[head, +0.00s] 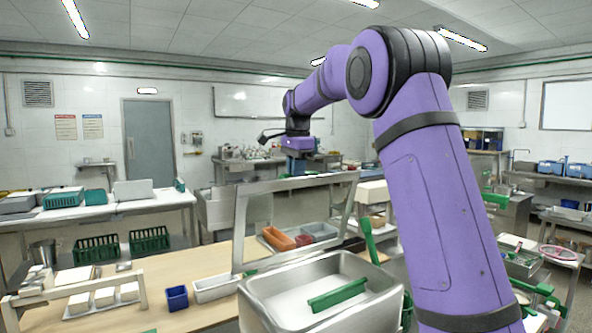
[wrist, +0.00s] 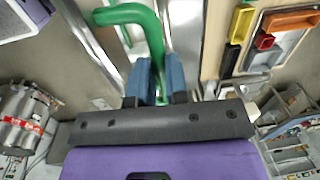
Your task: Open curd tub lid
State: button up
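My gripper (wrist: 160,80) has two blue fingers standing a narrow gap apart in the wrist view. The stem of a bent green handle (wrist: 143,18) runs down into that gap, and the fingers appear shut on it. The contact point is partly hidden. In the head view my gripper (head: 300,163) hangs beyond the steel frame, with its fingers small and unclear. A steel tub (head: 258,292) stands at the lower middle with a green bar (head: 338,295) across it. I cannot tell for certain which part is the curd tub lid.
A raised steel frame (head: 300,182) stands on the wooden table (head: 205,262). Orange (head: 278,239) and grey bins lie behind it. A small blue box (head: 177,297) and white blocks stand at left. An upright green handle (head: 369,243) is close beside my arm.

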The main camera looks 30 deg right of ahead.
aim_at(305, 177)
jog(key=shift+s+d+f, duration=0.1)
jog(key=shift+s+f, duration=0.15)
jog(key=shift+s, duration=0.95)
jog(key=shift+s+f, duration=0.2)
jog(key=shift+s, duration=0.95)
grip_shut()
jog(key=o, duration=0.7)
grip_release()
jog(key=shift+o, duration=0.2)
notch_tip(305, 177, up, 11)
jog(key=shift+s, duration=0.4)
jog(key=shift+f, duration=0.1)
